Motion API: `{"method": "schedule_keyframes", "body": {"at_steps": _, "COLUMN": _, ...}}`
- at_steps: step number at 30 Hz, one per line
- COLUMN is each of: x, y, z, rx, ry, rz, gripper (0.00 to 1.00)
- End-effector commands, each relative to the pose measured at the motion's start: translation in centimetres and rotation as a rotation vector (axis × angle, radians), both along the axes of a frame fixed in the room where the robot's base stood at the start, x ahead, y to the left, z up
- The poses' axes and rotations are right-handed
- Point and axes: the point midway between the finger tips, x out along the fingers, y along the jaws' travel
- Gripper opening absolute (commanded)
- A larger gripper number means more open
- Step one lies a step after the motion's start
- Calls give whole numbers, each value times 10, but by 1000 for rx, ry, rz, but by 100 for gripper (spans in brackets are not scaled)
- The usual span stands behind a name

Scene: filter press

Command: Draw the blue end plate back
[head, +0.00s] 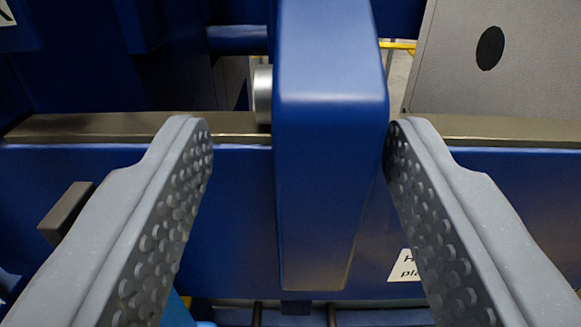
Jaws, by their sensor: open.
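A thick blue vertical piece (328,160), which looks like the blue end plate or its side arm, stands in the middle of the head view and hangs over a metal rail. My gripper (298,130) is open, with one grey studded finger on each side of the blue piece. The right fingertip is at or very near its right side, and I cannot tell whether they touch. The left fingertip is clearly apart from its left side. The lower end of the blue piece shows between the fingers.
The metal rail (80,126) runs left to right on a blue beam (110,165). A grey plate with a dark oval hole (470,75) stands at the upper right. A silver cylinder (262,95) sits left of the blue piece. A dark block (66,212) juts out at left. A white label (405,267) is partly hidden.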

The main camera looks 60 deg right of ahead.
Motion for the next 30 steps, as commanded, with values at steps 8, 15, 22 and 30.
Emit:
{"method": "schedule_keyframes", "body": {"at_steps": 8, "x": -21, "y": 52, "z": -2, "rx": 1, "ry": 3, "rz": 2, "gripper": 49}}
{"method": "schedule_keyframes", "body": {"at_steps": 15, "x": -30, "y": 74, "z": -2, "rx": 0, "ry": 1, "rz": 0, "gripper": 49}}
{"method": "schedule_keyframes", "body": {"at_steps": 22, "x": -32, "y": 76, "z": -2, "rx": 0, "ry": 1, "rz": -2, "gripper": 49}}
{"method": "schedule_keyframes", "body": {"at_steps": 30, "x": -32, "y": 76, "z": -2, "rx": 0, "ry": 1, "rz": -1, "gripper": 49}}
